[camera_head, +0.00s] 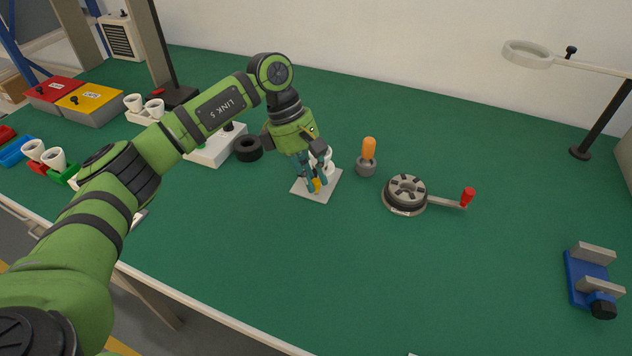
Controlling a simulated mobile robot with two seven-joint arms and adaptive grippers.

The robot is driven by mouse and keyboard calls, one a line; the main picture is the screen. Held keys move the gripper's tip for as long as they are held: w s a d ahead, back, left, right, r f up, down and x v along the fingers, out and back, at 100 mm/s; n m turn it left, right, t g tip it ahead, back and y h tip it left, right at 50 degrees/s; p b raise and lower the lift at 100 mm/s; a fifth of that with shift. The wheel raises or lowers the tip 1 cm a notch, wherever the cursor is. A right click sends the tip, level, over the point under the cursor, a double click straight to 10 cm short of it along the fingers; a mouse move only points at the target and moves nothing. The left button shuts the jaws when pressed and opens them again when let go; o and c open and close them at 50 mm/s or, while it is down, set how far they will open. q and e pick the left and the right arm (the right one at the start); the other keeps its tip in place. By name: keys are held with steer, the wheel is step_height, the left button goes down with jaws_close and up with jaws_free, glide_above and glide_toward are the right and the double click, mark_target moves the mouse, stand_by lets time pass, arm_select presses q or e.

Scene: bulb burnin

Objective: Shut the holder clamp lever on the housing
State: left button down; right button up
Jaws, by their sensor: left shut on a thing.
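A white housing (326,165) stands on a light grey square plate (328,188) in the middle of the green table, partly hidden by my left gripper. My left gripper (314,187) comes down over the plate from the upper left, in front of the housing. Its fingers are shut on a small yellow-orange part at their tips, which I take to be the holder clamp lever (317,184). The rest of the lever is hidden by the fingers, so I cannot tell its angle. My right gripper is not in view.
An orange-handled tool in a grey cup (367,167) stands just right of the plate. A round grey fixture (405,192) with a red-knobbed crank lies farther right. A black ring (248,149) lies to the left. A blue vise (590,280) sits at right. The front middle is clear.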

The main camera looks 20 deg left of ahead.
arm_select(q)
steer(key=shift+s+m+g+b, duration=0.1)
steer(key=shift+m+g+b, duration=0.25)
steer(key=shift+m, duration=0.25)
steer(key=shift+a, duration=0.1)
steer(key=c, duration=1.2)
jaws_free()
steer(key=shift+s+r, duration=0.1)
steer(key=shift+o, duration=0.2)
steer(key=shift+a+r, duration=0.1)
steer(key=shift+r, duration=0.05)
steer(key=v, duration=1.1)
steer(key=shift+r, duration=0.4)
